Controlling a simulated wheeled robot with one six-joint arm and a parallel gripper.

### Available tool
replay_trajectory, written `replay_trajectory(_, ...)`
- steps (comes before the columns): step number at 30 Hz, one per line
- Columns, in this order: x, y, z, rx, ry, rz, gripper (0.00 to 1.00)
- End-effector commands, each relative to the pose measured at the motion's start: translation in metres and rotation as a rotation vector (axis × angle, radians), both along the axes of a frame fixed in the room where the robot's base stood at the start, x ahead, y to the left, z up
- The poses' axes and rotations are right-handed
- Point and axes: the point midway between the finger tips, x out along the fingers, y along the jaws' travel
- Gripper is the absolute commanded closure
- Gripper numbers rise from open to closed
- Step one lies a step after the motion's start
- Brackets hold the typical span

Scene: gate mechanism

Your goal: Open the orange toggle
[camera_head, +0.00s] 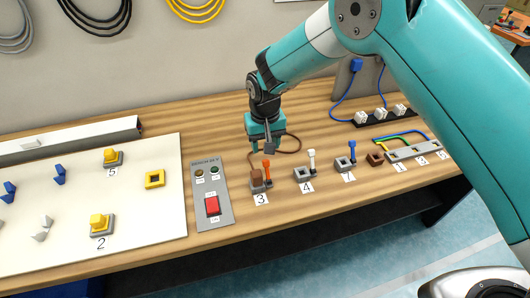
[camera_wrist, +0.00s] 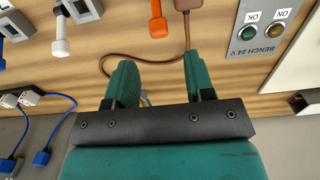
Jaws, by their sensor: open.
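The orange toggle (camera_head: 267,169) is a small lever standing up beside a brown block (camera_head: 257,179), above the label 3. In the wrist view the orange toggle (camera_wrist: 158,26) is near the top centre, beyond my fingertips, and its base is cut off. My gripper (camera_head: 266,147) is above and just behind the toggle in the head view. In the wrist view my gripper (camera_wrist: 158,72) has its two green fingers apart with nothing between them. I see no contact with the toggle.
A white toggle (camera_head: 312,160) and a blue toggle (camera_head: 352,151) stand to the right. A grey panel (camera_head: 224,182) with a red rocker switch (camera_head: 212,205) is at the left. A brown cable (camera_head: 291,151) curves on the wooden bench behind the toggles.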

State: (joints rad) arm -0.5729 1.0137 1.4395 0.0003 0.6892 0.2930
Motion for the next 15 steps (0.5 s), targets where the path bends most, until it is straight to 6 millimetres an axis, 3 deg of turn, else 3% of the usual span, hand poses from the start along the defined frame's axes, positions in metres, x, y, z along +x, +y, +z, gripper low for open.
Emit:
replay_trajectory(7, 0.0, 0.0, -0.043, -0.001, 0.002, 0.0, 0.51)
replay_trajectory(15, 0.0, 0.0, -0.06, 0.001, -0.001, 0.0, 0.51)
